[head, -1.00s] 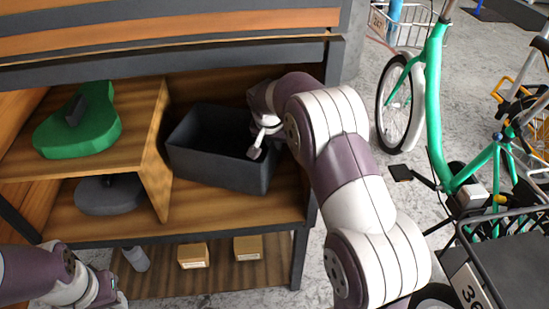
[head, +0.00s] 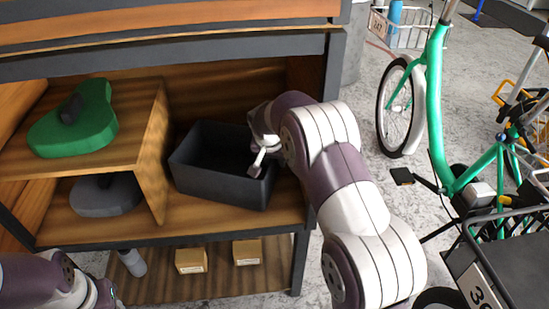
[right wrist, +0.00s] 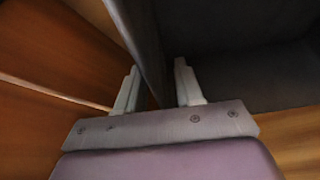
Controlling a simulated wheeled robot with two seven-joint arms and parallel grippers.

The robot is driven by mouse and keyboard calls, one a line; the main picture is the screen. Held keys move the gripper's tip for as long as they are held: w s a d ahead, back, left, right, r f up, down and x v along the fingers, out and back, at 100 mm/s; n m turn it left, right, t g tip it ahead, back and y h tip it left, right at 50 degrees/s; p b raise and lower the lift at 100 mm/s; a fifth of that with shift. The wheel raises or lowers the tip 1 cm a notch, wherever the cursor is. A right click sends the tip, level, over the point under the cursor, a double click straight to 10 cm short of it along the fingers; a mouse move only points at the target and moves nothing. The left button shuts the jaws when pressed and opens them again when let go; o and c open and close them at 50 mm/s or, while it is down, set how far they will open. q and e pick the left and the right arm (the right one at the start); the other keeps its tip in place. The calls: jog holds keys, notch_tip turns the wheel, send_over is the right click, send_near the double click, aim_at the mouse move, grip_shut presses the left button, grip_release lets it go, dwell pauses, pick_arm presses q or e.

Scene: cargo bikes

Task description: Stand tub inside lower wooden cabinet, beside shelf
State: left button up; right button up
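The tub (head: 222,186) is a dark grey open box. It stands upright on the cabinet floor of the lower wooden cabinet (head: 130,226), to the right of the small wooden shelf (head: 157,150). My right gripper (head: 262,165) is at the tub's right side. In the right wrist view, the fingers of my right gripper (right wrist: 157,82) straddle the tub's wall (right wrist: 143,35), with a gap beside it, so they look open. My left gripper (head: 108,296) is low at the left, outside the cabinet; its fingers are barely visible.
A green saddle-shaped item (head: 80,125) lies on the shelf, and a grey one (head: 106,196) is under it. Small cardboard boxes (head: 191,261) and a grey bottle (head: 133,262) are on the lower level. A green bike (head: 437,100) stands at the right. A dark post (head: 332,75) bounds the cabinet's right side.

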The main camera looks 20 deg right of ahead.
jog(key=p+v, duration=0.2)
jog(key=v, duration=0.4)
jog(key=shift+r, duration=0.3)
jog(key=shift+s+a+r+p, duration=0.3)
jog(key=shift+s+a+r, duration=0.2)
jog(key=shift+s, duration=0.2)
jog(key=s+a+f+n+g+y, duration=0.1)
jog(key=s+a+n, duration=0.2)
jog(key=s, duration=0.9)
jog(key=s+a+f+n+g+y, duration=0.1)
jog(key=s+n, duration=0.4)
jog(key=s, duration=0.6)
jog(key=a+f, duration=0.1)
jog(key=a, duration=0.1)
jog(key=shift+s+a+y, duration=0.4)
